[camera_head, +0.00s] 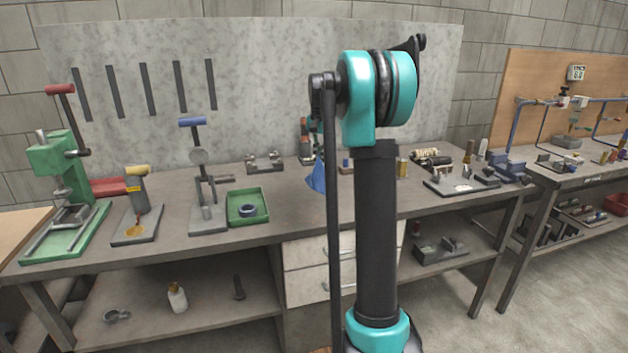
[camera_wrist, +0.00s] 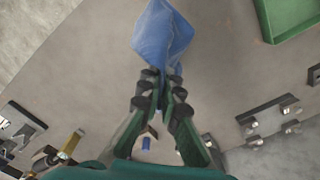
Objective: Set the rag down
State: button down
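The blue rag (camera_head: 316,179) shows in the head view just left of my arm, bunched to a point at its top and wider below. It also shows in the wrist view (camera_wrist: 160,38), at the tips of my gripper (camera_wrist: 166,78). The gripper fingers are close together, pinching the rag's near end. In the head view my gripper (camera_head: 306,150) points down above the workbench, partly hidden by my arm. The rag's lower end is at or close above the bench top (camera_head: 285,205); I cannot tell whether it touches.
A green tray (camera_head: 235,221) with a dark ring stands left of the rag. A metal fixture (camera_head: 265,162) sits behind. Presses stand farther left. A blue-topped small part (camera_head: 346,164) and other fixtures lie to the right. Bare bench surrounds the rag in the wrist view.

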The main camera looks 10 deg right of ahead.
jog(key=w+d+f, duration=0.2)
jog(key=w+d, duration=0.1)
jog(key=w, duration=1.7)
jog(key=shift+w+d, duration=0.2)
jog(key=shift+w, duration=0.2)
